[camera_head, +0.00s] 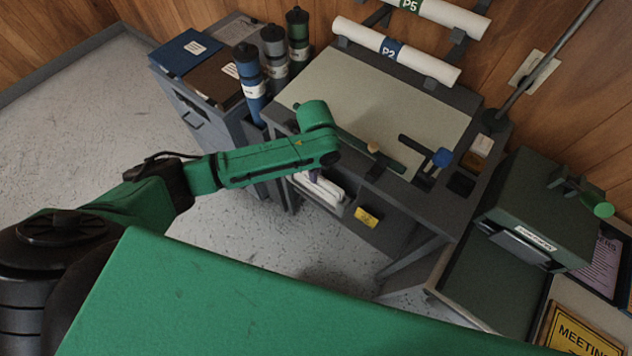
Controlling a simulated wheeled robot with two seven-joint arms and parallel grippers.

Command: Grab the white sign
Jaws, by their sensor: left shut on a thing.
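My left arm comes in from the left and ends at the front edge of the drafting desk. My left gripper (314,176) points down there, mostly hidden under its own wrist. It is shut on what looks like the white sign (322,190), at the open bay below the desk top. Only part of the white shape shows, and its face cannot be read. I cannot tell whether it is clear of the bay. My right gripper is not in view.
A green box (535,205) and a yellow sign (580,335) are at right. Floor at left is clear.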

